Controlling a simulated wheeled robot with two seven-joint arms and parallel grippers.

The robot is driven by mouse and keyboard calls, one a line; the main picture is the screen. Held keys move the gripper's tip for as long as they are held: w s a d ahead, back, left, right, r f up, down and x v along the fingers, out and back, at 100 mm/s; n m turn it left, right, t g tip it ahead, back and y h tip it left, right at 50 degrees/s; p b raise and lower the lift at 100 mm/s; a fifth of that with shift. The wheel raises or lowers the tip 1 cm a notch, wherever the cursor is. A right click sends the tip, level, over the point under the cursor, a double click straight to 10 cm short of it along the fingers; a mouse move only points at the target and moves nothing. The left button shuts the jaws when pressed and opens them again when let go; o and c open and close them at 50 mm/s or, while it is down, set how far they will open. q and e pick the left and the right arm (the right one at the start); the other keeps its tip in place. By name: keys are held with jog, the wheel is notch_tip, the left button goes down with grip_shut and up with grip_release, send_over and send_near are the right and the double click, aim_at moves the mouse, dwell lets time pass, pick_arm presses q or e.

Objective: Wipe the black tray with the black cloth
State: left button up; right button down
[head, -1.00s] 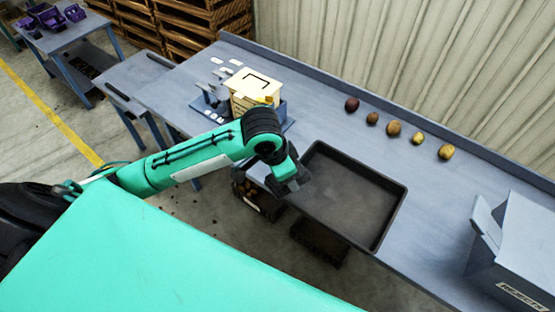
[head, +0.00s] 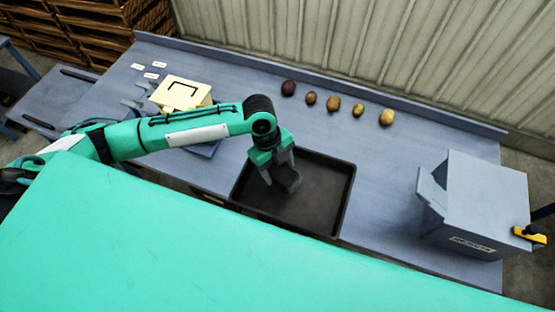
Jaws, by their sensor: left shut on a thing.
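The black tray (head: 322,203) lies on the blue-grey bench, right of and below my left gripper. My left gripper (head: 284,183) is over the tray's left part, pointing down into it. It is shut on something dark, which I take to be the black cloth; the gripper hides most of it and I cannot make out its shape. Whether it touches the tray floor cannot be told. My right gripper is not in view.
Several potatoes (head: 333,104) stand in a row along the back of the bench (head: 400,150). A cream box (head: 182,93) is behind my left arm. A grey-blue box (head: 480,205) stands at the right. A corrugated wall (head: 400,50) closes off the back.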

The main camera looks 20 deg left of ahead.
pick_arm(q)
jog(key=shift+f+b, duration=3.05)
jog(key=shift+b, duration=0.2)
jog(key=shift+f+b, duration=0.35)
jog(key=shift+f, duration=0.6)
jog(key=shift+c, duration=0.2)
jog(key=shift+a, duration=0.1)
